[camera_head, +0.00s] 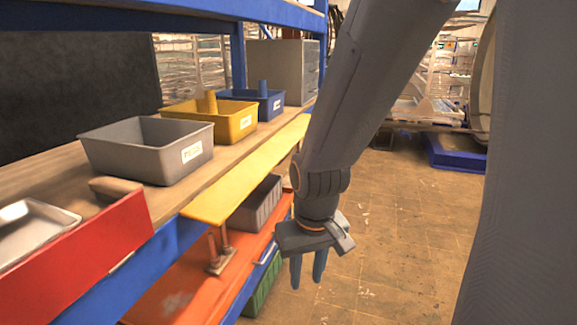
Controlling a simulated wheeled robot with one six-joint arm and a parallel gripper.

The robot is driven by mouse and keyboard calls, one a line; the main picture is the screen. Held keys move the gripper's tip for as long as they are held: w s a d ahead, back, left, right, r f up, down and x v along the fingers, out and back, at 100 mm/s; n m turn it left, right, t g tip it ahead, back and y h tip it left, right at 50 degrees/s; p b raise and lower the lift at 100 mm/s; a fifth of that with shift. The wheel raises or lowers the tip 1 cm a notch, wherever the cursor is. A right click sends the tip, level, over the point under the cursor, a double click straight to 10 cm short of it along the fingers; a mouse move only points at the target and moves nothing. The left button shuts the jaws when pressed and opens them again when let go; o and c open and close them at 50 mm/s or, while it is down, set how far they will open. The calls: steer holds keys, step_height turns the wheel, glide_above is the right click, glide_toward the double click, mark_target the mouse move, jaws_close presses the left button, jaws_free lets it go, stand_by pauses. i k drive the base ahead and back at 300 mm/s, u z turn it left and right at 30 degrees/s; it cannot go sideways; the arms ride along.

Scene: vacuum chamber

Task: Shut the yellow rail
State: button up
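The yellow rail (245,178) is a long flat strip along the front edge of the wooden shelf. It sticks out nearly level from the edge, folded outward rather than standing upright. My gripper (308,280) hangs to the right of the rail and in front of the shelf, pointing down. Its two dark fingers are apart with nothing between them. It does not appear to touch the rail. My forearm hides the area around the rail's far right end.
A red rail (80,255) stands upright at the shelf's left, beside a metal tray (28,222). Grey (150,150), yellow (232,122) and blue (262,103) bins stand on the shelf. An orange lower shelf (175,295) lies below.

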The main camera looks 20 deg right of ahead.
mark_target(212, 206)
steer(key=k, duration=0.9)
steer(key=z, duration=0.85)
steer(key=i, duration=0.65)
steer(key=z, duration=0.55)
steer(key=i, duration=1.25)
steer(key=u, duration=1.4)
steer(key=i, duration=0.2)
